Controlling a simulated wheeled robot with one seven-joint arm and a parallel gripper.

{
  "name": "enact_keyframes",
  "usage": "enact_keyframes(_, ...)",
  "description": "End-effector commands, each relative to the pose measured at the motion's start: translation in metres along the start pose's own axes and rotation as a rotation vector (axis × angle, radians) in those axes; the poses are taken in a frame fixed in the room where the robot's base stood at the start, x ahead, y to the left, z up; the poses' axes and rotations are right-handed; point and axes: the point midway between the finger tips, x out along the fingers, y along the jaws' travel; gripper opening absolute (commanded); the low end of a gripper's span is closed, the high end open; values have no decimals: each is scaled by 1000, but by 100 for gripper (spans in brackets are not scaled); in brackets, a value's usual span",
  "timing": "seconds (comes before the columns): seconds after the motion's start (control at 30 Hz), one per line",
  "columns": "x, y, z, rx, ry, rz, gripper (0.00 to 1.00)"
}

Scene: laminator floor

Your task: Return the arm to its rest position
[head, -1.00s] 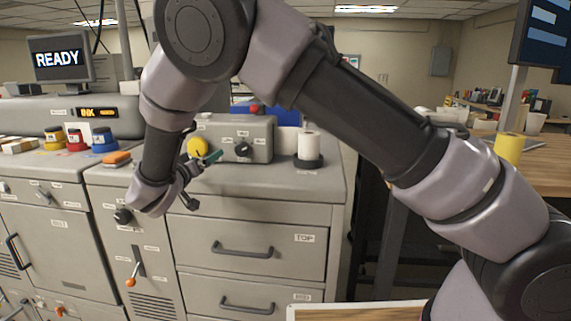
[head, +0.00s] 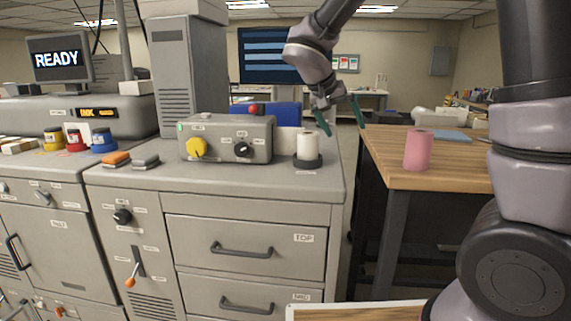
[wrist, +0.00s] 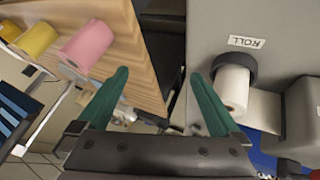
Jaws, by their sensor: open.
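My gripper (head: 341,116) is up in the air in the head view, above the gap between the grey cabinet and the wooden table. Its two green fingers are spread apart with nothing between them. They also show in the wrist view (wrist: 160,100), open over the gap. My arm reaches in from the right and bends down from the top of the picture. A white roll (head: 309,147) stands upright in a dark holder on the cabinet, just left of and below the gripper, apart from it.
The grey cabinet (head: 250,188) carries a control box (head: 225,138) with a yellow knob. A pink roll (head: 418,150) stands on the wooden table (head: 385,165) at right. A yellow roll (wrist: 36,40) shows in the wrist view. A dark screen (head: 268,56) is behind.

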Motion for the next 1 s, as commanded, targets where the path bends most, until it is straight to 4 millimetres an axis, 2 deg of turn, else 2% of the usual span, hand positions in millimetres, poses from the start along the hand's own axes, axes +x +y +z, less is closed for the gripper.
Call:
enact_keyframes(0.03, -2, 28, 4, 27, -54, -38, 100)
enact_keyframes(0.1, -7, 58, 14, 46, -121, -100, 100)
enact_keyframes(0.3, -31, 124, 49, 111, -219, -312, 100)
enact_keyframes(0.4, -47, 147, 67, 147, -216, -422, 100)
enact_keyframes(0.5, -62, 165, 83, 183, -180, -521, 100)
enact_keyframes(0.63, -78, 178, 99, 218, -112, -613, 100)
enact_keyframes(0.8, -90, 184, 109, 240, -45, -670, 100)
enact_keyframes(1.0, -92, 185, 111, 243, -30, -683, 100)
